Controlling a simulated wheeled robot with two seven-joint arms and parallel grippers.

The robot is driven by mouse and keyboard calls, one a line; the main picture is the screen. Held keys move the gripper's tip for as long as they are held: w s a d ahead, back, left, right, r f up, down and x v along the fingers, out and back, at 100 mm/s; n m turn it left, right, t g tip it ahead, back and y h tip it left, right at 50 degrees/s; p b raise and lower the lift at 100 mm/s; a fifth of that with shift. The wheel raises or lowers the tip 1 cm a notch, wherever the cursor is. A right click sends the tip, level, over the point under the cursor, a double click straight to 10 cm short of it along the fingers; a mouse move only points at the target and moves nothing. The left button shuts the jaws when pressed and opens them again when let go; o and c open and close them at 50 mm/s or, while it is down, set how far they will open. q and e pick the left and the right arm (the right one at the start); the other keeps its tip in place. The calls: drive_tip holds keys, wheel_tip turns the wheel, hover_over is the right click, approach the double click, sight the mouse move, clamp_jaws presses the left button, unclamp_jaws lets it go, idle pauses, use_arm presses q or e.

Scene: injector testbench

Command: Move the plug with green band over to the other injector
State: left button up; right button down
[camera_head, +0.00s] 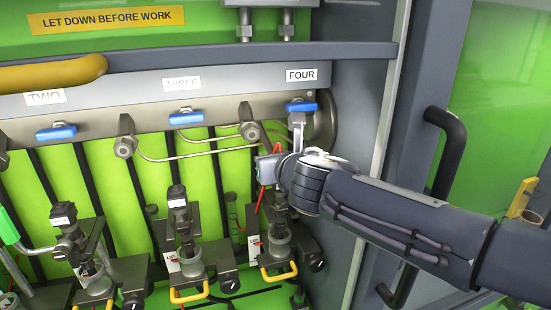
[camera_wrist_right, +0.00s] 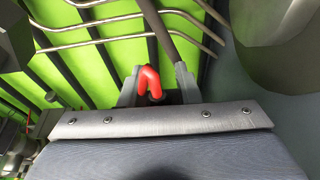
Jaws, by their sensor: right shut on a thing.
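My right gripper (camera_wrist_right: 155,92) comes in from the right in the head view and is above the injector under the FOUR label. It is shut on a red cable piece (camera_wrist_right: 149,80), which shows as a bent red loop between the fingers in the wrist view. In the head view a red cable (camera_head: 264,195) hangs beside the gripper. No green band shows on the held piece, and its lower end is hidden. The injector below the gripper (camera_head: 279,238) is partly covered by my arm. Another injector (camera_head: 184,235) stands to its left.
A further injector (camera_head: 72,240) stands at the left, near a green handle-like piece (camera_head: 9,228). Blue valve levers (camera_head: 186,118) and thin metal pipes (camera_head: 200,158) run above. A grey door frame with a black handle (camera_head: 447,150) is close beside my right arm.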

drive_tip(key=shift+r, duration=0.1)
drive_tip(key=c, duration=1)
unclamp_jaws()
drive_tip(key=shift+s, duration=0.1)
